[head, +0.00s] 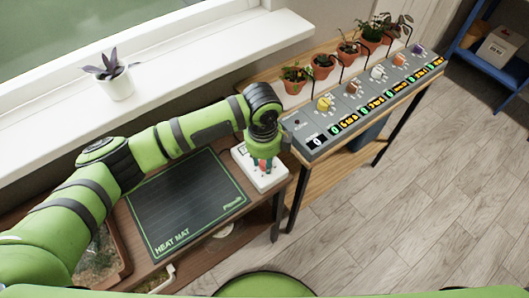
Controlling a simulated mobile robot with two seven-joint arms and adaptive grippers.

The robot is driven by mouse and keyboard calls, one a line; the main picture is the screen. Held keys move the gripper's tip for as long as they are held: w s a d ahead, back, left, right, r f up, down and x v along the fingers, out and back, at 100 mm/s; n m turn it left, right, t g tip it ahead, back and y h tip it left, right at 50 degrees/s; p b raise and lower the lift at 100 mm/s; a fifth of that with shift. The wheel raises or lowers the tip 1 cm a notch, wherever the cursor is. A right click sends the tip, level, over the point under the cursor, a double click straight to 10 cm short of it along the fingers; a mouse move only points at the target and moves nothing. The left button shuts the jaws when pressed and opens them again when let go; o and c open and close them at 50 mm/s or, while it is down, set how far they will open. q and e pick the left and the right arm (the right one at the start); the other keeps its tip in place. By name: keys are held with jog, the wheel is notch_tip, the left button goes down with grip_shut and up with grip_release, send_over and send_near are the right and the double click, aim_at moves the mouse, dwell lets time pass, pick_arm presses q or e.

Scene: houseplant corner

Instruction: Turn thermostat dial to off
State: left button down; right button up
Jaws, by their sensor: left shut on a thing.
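The thermostat is a white box (272,185) on the wooden bench, at the right end of the black heat mat (188,200). My left gripper (264,166) reaches down onto the top of the box and is shut on its dial. The gripper and wrist hide most of the dial, so I cannot tell which setting it points to. A little red and teal shows between the fingers. My right gripper is not in view.
A grey panel (298,118) with several coloured knobs stands just right of my left wrist, with several potted plants behind it. A white-potted plant (117,83) is on the windowsill. A blue shelf (471,50) stands far right. The wooden floor is clear.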

pick_arm(q)
jog(key=n+p, duration=0.8)
jog(key=p, duration=0.1)
jog(key=shift+s+d+r, duration=0.1)
jog(key=shift+d+r, duration=0.05)
jog(key=shift+r, duration=0.05)
jog(key=n+p, duration=0.3)
jog(key=n, duration=0.1)
jog(key=shift+n, duration=0.4)
jog(key=shift+f+n+p, duration=0.15)
jog(key=shift+n+p, duration=1.1)
jog(key=shift+n, duration=0.95)
jog(key=c, duration=0.9)
grip_release()
jog(key=shift+c, duration=0.2)
notch_tip(320, 180, up, 12)
jog(key=shift+d, duration=0.2)
